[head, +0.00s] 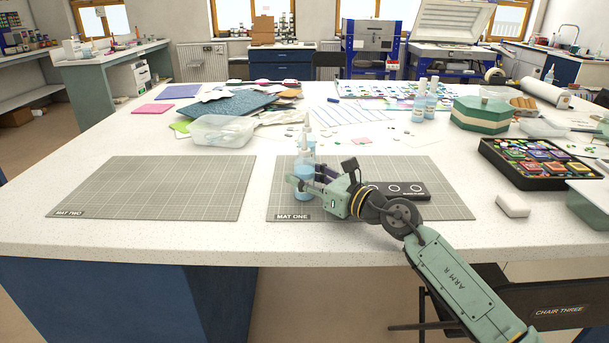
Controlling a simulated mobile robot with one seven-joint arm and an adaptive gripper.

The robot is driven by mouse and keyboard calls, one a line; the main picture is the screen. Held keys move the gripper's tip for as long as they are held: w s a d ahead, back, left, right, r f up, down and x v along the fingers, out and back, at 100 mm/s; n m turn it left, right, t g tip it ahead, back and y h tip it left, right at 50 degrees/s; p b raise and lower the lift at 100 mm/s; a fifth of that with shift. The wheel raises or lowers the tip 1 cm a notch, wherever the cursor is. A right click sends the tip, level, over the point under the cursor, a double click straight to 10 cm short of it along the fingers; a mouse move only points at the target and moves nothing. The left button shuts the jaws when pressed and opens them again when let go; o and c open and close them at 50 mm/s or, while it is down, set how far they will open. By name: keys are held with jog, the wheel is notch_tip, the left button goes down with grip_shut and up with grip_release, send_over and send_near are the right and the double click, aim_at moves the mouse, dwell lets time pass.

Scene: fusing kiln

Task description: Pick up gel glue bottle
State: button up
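A clear bottle of light blue liquid with a pointed white nozzle, seemingly the gel glue bottle (306,147), stands upright on mat one (300,214), near its left side. My gripper (304,180) reaches in from the right at the bottle's lower half. Two similar blue bottles (420,101) stand farther back, right of centre.
A black device with round marks (405,189) lies on mat one, right of my gripper. Mat two (150,187) is empty at left. A clear tub (222,130) stands behind. A black tray of coloured pieces (541,163) and a white block (513,204) sit right.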

aim_at(312, 166)
grip_shut()
jog(key=shift+r, duration=0.15)
dwell(0.4)
jog(key=shift+r+b, duration=0.4)
jog(key=shift+r, duration=0.2)
jog(key=shift+s+d+r+b, duration=0.1)
jog(key=shift+s+r+b, duration=0.1)
jog(key=shift+r+b, duration=0.55)
jog(key=s+d+r+b, duration=0.1)
jog(key=s+d+b, duration=0.1)
jog(key=s, duration=0.5)
jog(key=s+d+r+b, duration=0.1)
jog(key=s+d+b, duration=0.1)
jog(key=s, duration=0.6)
jog(key=shift+d, duration=0.15)
